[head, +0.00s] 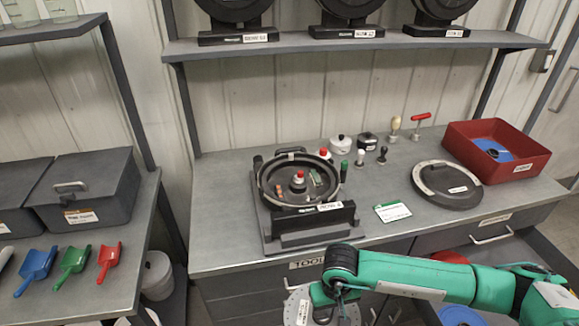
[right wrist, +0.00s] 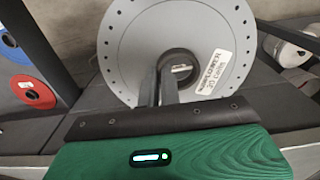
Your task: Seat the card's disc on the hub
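My right gripper (right wrist: 165,82) is shut on a grey disc (right wrist: 130,60) at its dark central boss. The disc has small holes around its rim and a white label. In the head view the grey disc (head: 297,307) hangs at the bottom edge, in front of the bench and partly cut off. The seed meter (head: 281,221) stands open on the bench, with a red-topped hub (head: 298,178) in its round housing. The disc is well apart from the hub. The card (head: 392,211) lies right of the meter; its text is too small to read. My left gripper is not in view.
A round black lid (head: 447,186) lies right of the card. A red tray (head: 476,169) holds a blue disc (head: 492,150). Knobs and small tools, including a red T-handle (head: 420,118), stand behind the meter. A shelf (head: 290,45) runs above. Scoops lie on the left bench.

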